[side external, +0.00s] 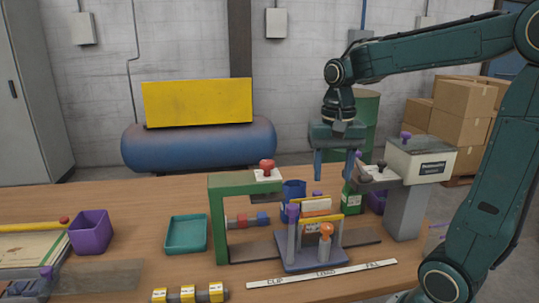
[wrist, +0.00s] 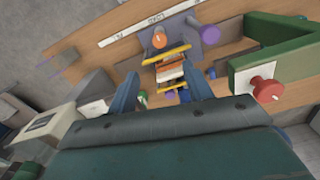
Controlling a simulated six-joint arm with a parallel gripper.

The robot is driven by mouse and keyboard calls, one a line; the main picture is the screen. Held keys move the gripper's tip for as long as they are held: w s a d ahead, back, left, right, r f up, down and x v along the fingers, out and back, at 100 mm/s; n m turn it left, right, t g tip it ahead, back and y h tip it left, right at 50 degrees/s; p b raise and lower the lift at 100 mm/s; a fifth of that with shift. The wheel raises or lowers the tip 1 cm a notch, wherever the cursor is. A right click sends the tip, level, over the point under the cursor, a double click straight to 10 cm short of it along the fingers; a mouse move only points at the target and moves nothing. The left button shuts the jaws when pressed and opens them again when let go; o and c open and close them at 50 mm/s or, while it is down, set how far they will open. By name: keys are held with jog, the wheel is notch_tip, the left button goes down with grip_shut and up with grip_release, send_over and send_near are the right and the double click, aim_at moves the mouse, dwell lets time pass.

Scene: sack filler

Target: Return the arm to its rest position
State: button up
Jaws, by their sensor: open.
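My gripper (side external: 335,164) hangs from the teal arm above the back of the work table, with its two blue fingers pointing down. In the wrist view my gripper (wrist: 165,85) has its fingers wide apart with nothing held between them. The fixture also shows in the wrist view (wrist: 209,35), beyond the fingertips. My gripper appears apart from everything on the table.
A green frame with a red knob (side external: 267,165) stands left of the fixture. A grey-white machine (side external: 420,158) stands close on the right. A blue cup (side external: 293,191), teal tray (side external: 186,234), purple bin (side external: 91,231) and labelled strip (side external: 322,274) are on the table (side external: 150,200).

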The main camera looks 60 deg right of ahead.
jog(key=shift+s+a, duration=0.1)
jog(key=shift+a, duration=0.05)
jog(key=s+a+n+t, duration=0.5)
jog(key=s+a+n, duration=0.3)
jog(key=a+n, duration=0.1)
jog(key=shift+n+t, duration=0.3)
jog(key=shift+n, duration=0.6)
